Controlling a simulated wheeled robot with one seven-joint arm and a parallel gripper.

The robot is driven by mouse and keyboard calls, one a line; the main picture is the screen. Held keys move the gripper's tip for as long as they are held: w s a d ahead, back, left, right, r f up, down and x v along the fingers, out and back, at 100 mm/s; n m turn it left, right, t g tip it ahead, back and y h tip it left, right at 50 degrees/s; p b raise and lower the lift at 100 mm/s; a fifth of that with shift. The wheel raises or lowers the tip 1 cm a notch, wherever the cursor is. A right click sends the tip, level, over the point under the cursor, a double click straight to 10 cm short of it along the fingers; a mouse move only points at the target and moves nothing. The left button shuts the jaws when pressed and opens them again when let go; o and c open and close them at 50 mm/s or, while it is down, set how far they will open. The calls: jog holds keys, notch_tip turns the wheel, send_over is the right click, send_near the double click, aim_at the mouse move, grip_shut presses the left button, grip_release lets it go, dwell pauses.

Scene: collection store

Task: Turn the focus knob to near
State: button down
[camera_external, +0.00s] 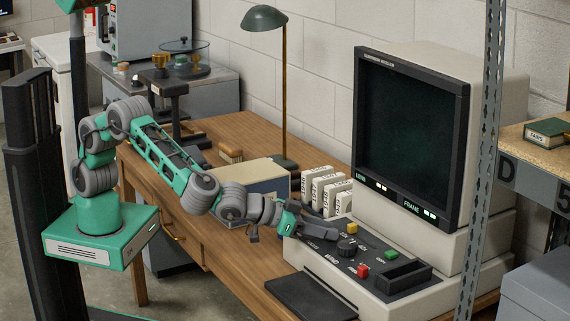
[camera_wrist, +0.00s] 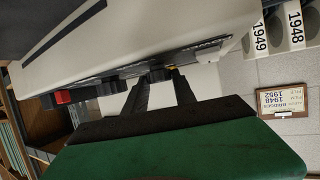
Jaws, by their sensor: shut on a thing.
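The microfilm reader's control panel (camera_external: 372,262) slopes below a dark screen (camera_external: 410,140). My gripper (camera_external: 322,230) reaches in from the left over the panel's left end. In the wrist view my gripper (camera_wrist: 160,83) is shut on a small dark knob (camera_wrist: 159,75), which sits between the fingertips against the panel. I take this for the focus knob; its label and pointer cannot be read. In the external view my gripper hides it. Another black knob (camera_external: 347,246) stands just right of my gripper; it also shows in the wrist view (camera_wrist: 111,84).
Beside the knobs are a yellow button (camera_external: 352,228), a red button (camera_external: 363,271) and a green button (camera_external: 391,255). White labelled film boxes (camera_external: 325,188) stand close behind my gripper. A metal upright (camera_external: 482,150) rises at right. The wooden desk (camera_external: 222,130) holds a lamp (camera_external: 277,90).

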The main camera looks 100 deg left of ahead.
jog(key=c, duration=1)
grip_release()
jog(key=shift+c, duration=0.2)
jog(key=v, duration=0.7)
jog(key=shift+s, duration=0.35)
jog(key=shift+r, duration=0.2)
